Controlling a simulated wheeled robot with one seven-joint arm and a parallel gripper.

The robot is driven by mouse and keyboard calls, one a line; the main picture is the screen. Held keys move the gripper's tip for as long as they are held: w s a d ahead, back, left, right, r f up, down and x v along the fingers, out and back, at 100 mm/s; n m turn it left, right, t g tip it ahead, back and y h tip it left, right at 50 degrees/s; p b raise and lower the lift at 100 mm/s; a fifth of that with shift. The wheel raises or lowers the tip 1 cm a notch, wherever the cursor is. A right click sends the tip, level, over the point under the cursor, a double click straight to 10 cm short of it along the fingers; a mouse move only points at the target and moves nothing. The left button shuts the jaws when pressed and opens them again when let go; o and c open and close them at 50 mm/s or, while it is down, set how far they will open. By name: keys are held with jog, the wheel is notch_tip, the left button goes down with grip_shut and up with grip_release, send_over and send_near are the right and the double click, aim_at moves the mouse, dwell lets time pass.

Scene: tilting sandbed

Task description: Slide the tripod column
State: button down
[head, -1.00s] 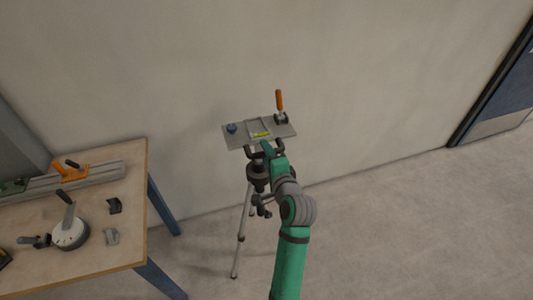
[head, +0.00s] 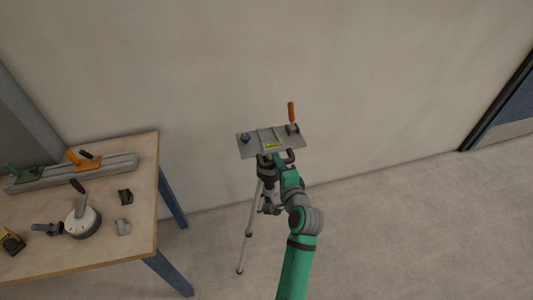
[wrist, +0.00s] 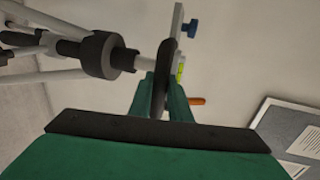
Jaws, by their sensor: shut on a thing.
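The tripod (head: 250,218) stands against the wall with its legs spread. On top it carries a grey plate (head: 255,150) with an orange-handled lever, a blue knob and a yellow-green level. In the wrist view, a short light-grey column (wrist: 147,63) runs from the tripod's black collar (wrist: 98,54) towards the plate. My gripper (head: 282,160) is just under the plate. In the wrist view its green fingers (wrist: 163,92) are shut on a dark handle (wrist: 164,68) beside the column. In the head view the plate and my gripper hide most of the column.
A wooden table (head: 110,240) stands at the left, with a round white-topped tool (head: 82,222), a long grey rail (head: 75,173) and small dark and grey blocks. A blue door (head: 500,98) is at the far right. The floor right of the tripod is clear.

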notch_tip(320, 180, down, 3)
jog(key=shift+s+f, duration=0.1)
jog(key=c, duration=1.6)
grip_release()
jog(key=shift+c, duration=0.2)
jog(key=v, duration=1)
jog(key=shift+s+r, duration=0.25)
jog(key=shift+s, duration=0.1)
